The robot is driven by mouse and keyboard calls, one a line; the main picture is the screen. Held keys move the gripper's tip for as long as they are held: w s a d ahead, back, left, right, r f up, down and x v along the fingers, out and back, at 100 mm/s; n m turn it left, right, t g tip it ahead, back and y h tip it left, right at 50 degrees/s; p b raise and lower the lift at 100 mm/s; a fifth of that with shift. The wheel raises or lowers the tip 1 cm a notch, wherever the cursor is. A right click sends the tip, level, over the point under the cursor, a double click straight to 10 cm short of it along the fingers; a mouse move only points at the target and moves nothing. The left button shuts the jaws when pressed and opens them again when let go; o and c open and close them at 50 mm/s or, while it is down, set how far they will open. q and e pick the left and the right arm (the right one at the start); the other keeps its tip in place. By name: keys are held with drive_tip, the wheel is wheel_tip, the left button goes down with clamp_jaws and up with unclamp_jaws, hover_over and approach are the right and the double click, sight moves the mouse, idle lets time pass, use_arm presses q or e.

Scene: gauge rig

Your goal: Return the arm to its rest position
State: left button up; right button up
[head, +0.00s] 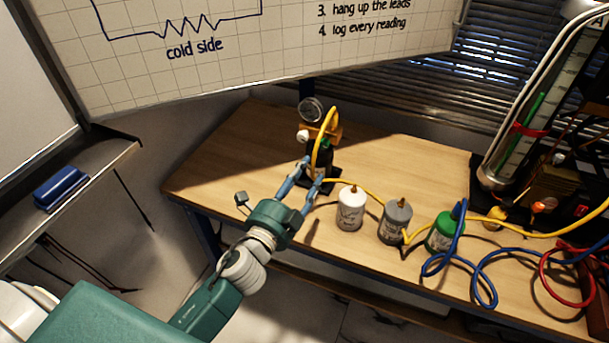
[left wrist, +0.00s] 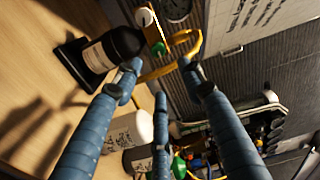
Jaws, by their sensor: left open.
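My left arm reaches in from the lower left in the head view. Its blue-fingered gripper (head: 311,173) is open over the table's left part, close to a black bottle (head: 319,160). In the left wrist view the open fingers (left wrist: 160,75) have nothing clearly held between them. The black bottle, with a pale label, also shows in the left wrist view (left wrist: 112,48), just beyond the fingers. A yellow hose (head: 332,122) loops over the bottle and passes near the fingertips; I cannot tell whether they touch it. My right gripper is not in view.
A round gauge (head: 311,110) stands behind the black bottle. White (head: 350,210), grey (head: 396,222) and green (head: 443,232) bottles stand in a row to the right. Blue hose (head: 486,285) and red hose (head: 567,303) lie farther right. The table's left end (head: 225,170) is bare.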

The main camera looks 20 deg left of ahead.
use_arm(q)
drive_tip(key=shift+a, duration=0.1)
idle(0.3)
drive_tip(key=s+a+f+n+g+y, duration=0.2)
drive_tip(key=s+a+f+n+g, duration=0.15)
drive_tip(key=s+f+n, duration=0.2)
drive_tip(key=s+a+f+n+g+y, duration=0.2)
drive_tip(key=s+a+f+n+g, duration=0.1)
drive_tip(key=s+f+n+g, duration=0.25)
drive_tip(key=s+d+f+n+g+h, duration=0.1)
drive_tip(key=s+d+f+n+g, duration=0.15)
drive_tip(key=s, duration=0.65)
drive_tip(key=s+d+f+n+g+h, duration=0.2)
drive_tip(key=s+d+f+g, duration=0.15)
drive_tip(key=s, duration=0.65)
wheel_tip(320, 180, down, 27)
drive_tip(key=s+g, duration=0.1)
drive_tip(key=s, duration=0.2)
drive_tip(key=s+a+f+g, duration=0.1)
drive_tip(key=s+a+f, duration=0.1)
drive_tip(key=s+f, duration=1.2)
drive_tip(key=shift+s+a+f+y, duration=0.2)
drive_tip(key=shift+s+a+y, duration=0.1)
drive_tip(key=shift+s, duration=0.65)
